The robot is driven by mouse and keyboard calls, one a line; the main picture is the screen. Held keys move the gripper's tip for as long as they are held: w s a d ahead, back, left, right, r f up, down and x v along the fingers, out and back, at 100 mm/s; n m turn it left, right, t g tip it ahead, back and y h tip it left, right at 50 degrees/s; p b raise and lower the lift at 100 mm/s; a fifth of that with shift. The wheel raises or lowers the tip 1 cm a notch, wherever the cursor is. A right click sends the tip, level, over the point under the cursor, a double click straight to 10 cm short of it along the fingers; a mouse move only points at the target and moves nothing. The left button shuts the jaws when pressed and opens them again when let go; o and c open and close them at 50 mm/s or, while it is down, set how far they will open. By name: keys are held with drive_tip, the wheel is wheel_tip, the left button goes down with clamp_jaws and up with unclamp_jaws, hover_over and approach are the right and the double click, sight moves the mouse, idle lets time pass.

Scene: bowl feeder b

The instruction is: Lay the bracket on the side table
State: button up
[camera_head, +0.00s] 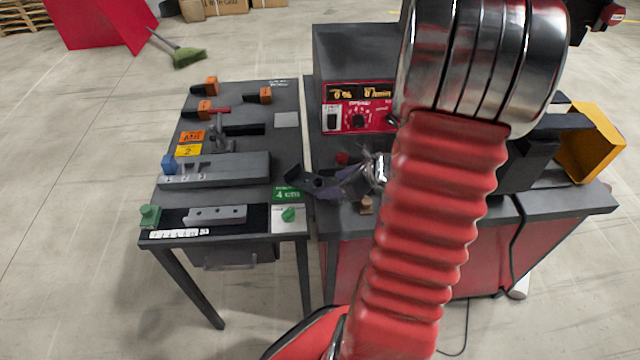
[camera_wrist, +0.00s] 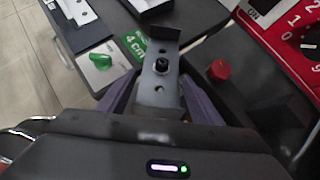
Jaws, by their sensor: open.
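The bracket (camera_wrist: 158,93) is a grey metal plate with an upturned end and a dark round spot, seen in the wrist view. It lies between the two purple fingers of my gripper (camera_wrist: 158,80), which are open on either side of it. I cannot tell whether the fingers touch it. In the head view my gripper (camera_head: 304,184) is low over the seam between the side table and the red machine; the bracket is not clear there. The side table (camera_head: 255,95) is the dark bench on the left.
The red control box (camera_head: 357,118) stands behind my gripper. A red button (camera_wrist: 219,70) is just right of my fingers.

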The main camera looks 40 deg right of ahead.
sight(322, 185)
drive_tip(key=shift+x, duration=2.4)
drive_tip(key=shift+d, duration=0.1)
drive_tip(key=shift+c, duration=0.3)
drive_tip(key=c, duration=1.3)
drive_tip(key=shift+o, duration=0.2)
drive_tip(key=shift+r, duration=0.15)
wheel_tip(322, 185, up, 10)
